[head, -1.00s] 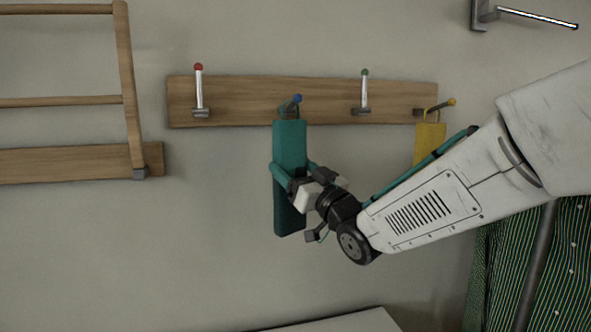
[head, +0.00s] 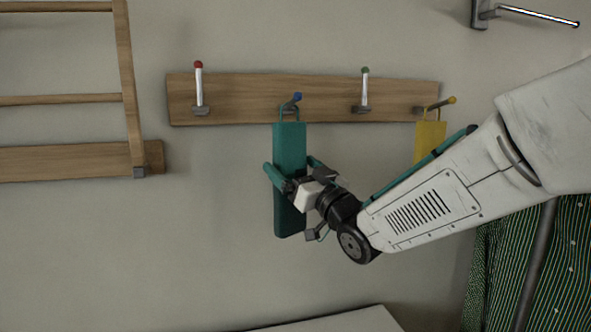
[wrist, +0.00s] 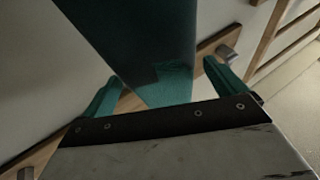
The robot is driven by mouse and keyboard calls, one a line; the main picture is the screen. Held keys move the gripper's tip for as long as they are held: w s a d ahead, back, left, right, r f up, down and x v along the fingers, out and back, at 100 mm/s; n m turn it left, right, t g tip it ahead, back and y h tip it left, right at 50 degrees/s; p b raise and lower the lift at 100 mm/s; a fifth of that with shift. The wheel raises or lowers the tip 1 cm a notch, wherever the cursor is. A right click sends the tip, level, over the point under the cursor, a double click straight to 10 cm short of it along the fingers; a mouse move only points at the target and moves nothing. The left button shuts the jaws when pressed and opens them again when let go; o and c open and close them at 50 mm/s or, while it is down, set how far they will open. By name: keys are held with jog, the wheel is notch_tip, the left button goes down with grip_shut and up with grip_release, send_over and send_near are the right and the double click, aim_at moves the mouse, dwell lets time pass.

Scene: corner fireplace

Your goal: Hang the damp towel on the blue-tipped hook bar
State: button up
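The damp towel is a teal slab (head: 289,195) with a loop (head: 283,112) at its top, hanging upright against the wall. The loop appears to be around the blue-tipped hook bar (head: 297,97), which sticks out from the wooden board. My gripper (head: 290,164) is at the towel's middle, with its teal fingers on either side. The fingers are open and look clear of the towel. In the wrist view the dark teal towel (wrist: 150,40) lies between the spread fingers (wrist: 162,74). The hook bar and loop are not visible there.
The wooden board (head: 235,100) also carries upright red-tipped (head: 198,85) and green-tipped (head: 364,88) bars. A yellow piece (head: 429,140) hangs below the yellow-tipped bar (head: 452,100), close to my arm. A wooden rack (head: 130,90) is at left, striped cloth (head: 560,270) at lower right.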

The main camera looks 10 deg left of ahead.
jog(key=s+d+f+m+g+h, duration=0.2)
jog(key=s+d+f+h, duration=0.1)
jog(key=d+f+h, duration=0.55)
jog(key=s+d+f+m+g+h, duration=0.25)
jog(key=d+f+h, duration=0.25)
jog(key=d+f, duration=0.65)
jog(key=s+d+m+g+h, duration=0.1)
jog(key=s+d+m+g, duration=0.1)
jog(key=s+d, duration=0.4)
jog(key=s+d+r+m+g+h, duration=0.1)
jog(key=s+d+g, duration=0.2)
jog(key=s+d, duration=0.4)
jog(key=s+d+r+m+g+h, duration=0.1)
jog(key=s+d, duration=0.5)
jog(key=s, duration=1)
jog(key=shift+s+d+r+m+g+h, duration=0.25)
jog(key=shift+m+g+h, duration=0.2)
jog(key=shift+m+g, duration=0.55)
